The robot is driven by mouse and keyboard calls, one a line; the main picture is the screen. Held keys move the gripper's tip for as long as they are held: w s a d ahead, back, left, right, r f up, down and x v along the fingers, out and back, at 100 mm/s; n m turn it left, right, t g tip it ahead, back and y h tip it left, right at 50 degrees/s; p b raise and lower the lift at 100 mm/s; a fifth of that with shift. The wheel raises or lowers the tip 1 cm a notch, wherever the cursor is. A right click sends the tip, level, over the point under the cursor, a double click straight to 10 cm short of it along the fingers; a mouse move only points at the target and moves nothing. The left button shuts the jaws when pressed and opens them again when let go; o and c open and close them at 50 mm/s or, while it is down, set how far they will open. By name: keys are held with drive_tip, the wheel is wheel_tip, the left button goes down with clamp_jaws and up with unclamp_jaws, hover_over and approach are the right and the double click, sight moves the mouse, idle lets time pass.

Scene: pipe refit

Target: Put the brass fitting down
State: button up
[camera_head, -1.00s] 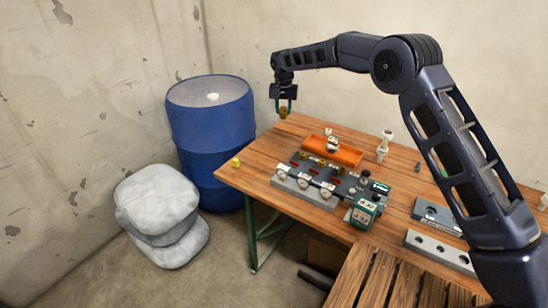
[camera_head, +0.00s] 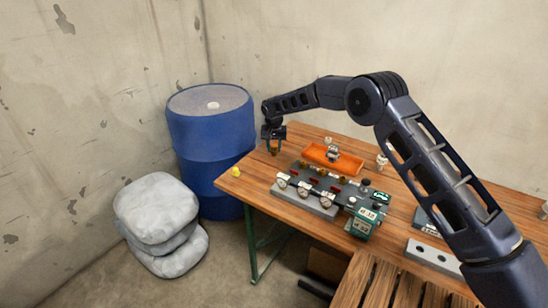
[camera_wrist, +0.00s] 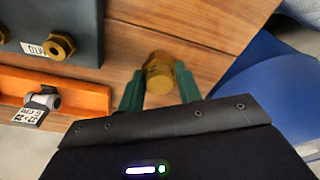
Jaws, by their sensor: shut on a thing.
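The brass fitting (camera_wrist: 159,72) sits between the two green fingers of my gripper (camera_wrist: 160,88) in the wrist view, and the fingers are shut on it. In the head view my gripper (camera_head: 273,145) points down at the table's far left part, left of the orange tray. The fitting (camera_head: 274,151) shows small below the fingers, close to the wooden tabletop (camera_head: 262,176). I cannot tell whether it touches the wood.
An orange tray (camera_head: 350,169) holds a white-and-grey part. A dark manifold with gauges (camera_head: 305,189) and a green meter box (camera_head: 363,222) stand in front of it. A yellow piece (camera_head: 235,172) lies at the left edge. A blue barrel (camera_head: 210,150) stands beyond that edge.

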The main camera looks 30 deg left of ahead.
sight(274, 156)
drive_tip(key=shift+f, duration=2.75)
drive_tip(key=o, duration=1)
drive_tip(key=shift+f, duration=0.1)
drive_tip(key=shift+o, duration=0.2)
drive_tip(key=r, duration=0.8)
drive_tip(key=s+r, duration=0.1)
drive_tip(key=r, duration=0.3)
drive_tip(key=shift+s+d+r, duration=0.1)
drive_tip(key=shift+d, duration=0.25)
